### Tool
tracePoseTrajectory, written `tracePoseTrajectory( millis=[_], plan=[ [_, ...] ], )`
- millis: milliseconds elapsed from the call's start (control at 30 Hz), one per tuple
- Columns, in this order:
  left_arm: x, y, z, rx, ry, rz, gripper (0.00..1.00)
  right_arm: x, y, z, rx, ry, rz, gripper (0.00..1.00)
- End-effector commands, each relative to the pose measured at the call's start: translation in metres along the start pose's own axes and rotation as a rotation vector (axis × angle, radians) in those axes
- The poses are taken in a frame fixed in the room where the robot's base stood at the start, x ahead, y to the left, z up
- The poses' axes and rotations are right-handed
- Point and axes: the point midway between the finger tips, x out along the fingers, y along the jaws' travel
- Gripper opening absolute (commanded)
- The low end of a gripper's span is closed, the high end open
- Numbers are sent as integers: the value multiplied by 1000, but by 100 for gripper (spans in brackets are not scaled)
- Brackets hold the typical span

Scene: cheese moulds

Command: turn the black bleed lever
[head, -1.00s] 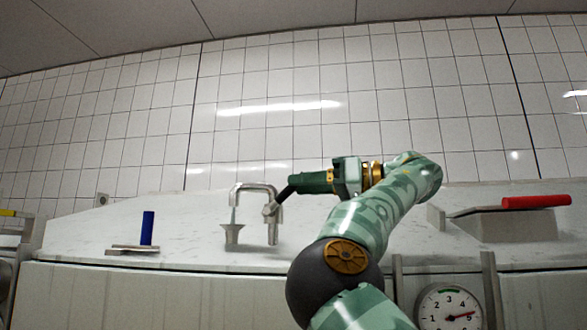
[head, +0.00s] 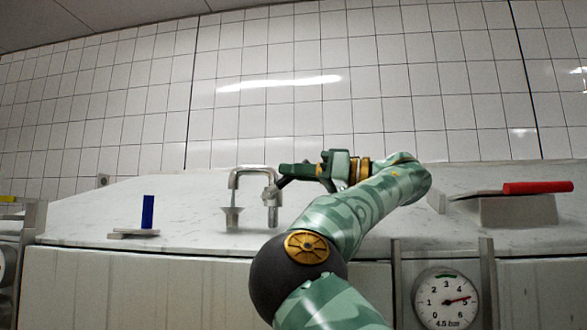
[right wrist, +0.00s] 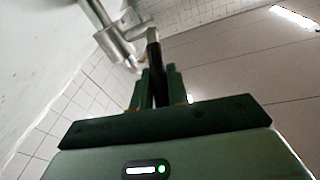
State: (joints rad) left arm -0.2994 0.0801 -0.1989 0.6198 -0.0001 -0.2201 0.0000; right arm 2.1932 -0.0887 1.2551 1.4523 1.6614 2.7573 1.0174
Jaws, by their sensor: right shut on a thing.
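The black bleed lever (right wrist: 154,57) runs up from between my right gripper's fingers to a metal valve body (right wrist: 117,47) in the right wrist view. My right gripper (right wrist: 154,80) is shut on it. In the head view my right gripper (head: 284,177) reaches in from the right to the curved metal pipe (head: 250,170). The lever shows there only as a short dark piece beside the valve, partly hidden by the fingers. My left gripper is not in view.
A small metal funnel (head: 232,216) stands under the pipe's left end. A blue upright handle (head: 148,212) is at left and a red handle (head: 538,188) at right. A pressure gauge (head: 446,299) is at the front. Tiled wall (head: 350,110) lies behind.

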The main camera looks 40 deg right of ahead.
Motion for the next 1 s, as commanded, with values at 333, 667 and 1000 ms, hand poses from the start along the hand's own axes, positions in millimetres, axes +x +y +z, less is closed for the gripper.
tracePoseTrajectory(
  millis=[333,667,1000],
  plan=[
    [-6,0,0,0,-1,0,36,-7,2,6,17,134,-18,0],
    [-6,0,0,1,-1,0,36,-7,2,6,18,132,-17,38],
    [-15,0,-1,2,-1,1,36,-5,-1,-12,16,133,-20,38]
  ],
)
